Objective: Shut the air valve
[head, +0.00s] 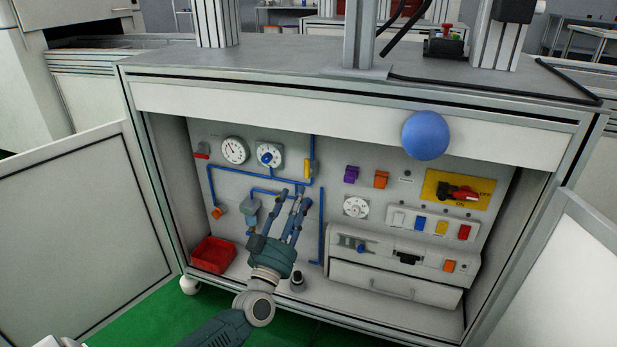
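Blue air pipes (230,171) run over the back panel inside an open cabinet. A yellow part (308,168) sits on the upright pipe at the upper right of the pipework; it may be the valve's handle, but I cannot tell for sure. My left gripper (291,191) reaches up in front of the pipes, below and left of the yellow part. Its fingers stand apart, and I see nothing held between them. They hide part of the pipework, and I cannot tell whether they touch it. My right gripper is out of view.
A round gauge (235,150) and a regulator dial (269,155) are above left. A red bin (213,254) stands on the cabinet floor. A red switch on a yellow plate (458,191) is at right. Open doors flank the cabinet. A blue ball (426,135) shows before the top edge.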

